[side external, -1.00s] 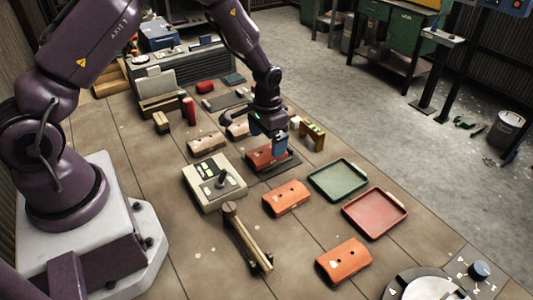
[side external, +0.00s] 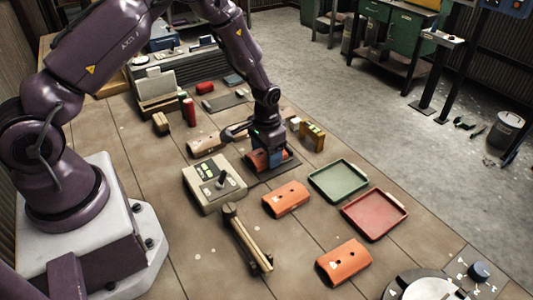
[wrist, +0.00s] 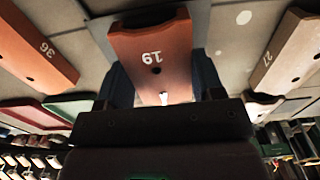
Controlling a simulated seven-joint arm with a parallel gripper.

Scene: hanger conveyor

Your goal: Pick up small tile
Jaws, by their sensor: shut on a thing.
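An orange-red tile marked 19 (wrist: 152,50) lies between the two dark fingers of my gripper (wrist: 163,85) in the wrist view. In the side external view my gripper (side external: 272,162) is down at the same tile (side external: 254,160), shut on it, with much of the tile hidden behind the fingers. The tile is at a dark flat plate (side external: 284,170); I cannot tell whether it still touches the plate. Another orange tile (side external: 286,199) lies in front, and one more (side external: 343,261) lies nearer the camera. A pale tile (side external: 206,144) lies to the left.
A control box with a lever (side external: 214,187) stands close to the left of my gripper. A wooden hammer-like tool (side external: 246,236) lies in front. A green tray (side external: 338,180) and a red tray (side external: 374,214) are empty at the right. A yellowish block stand (side external: 313,136) is just behind.

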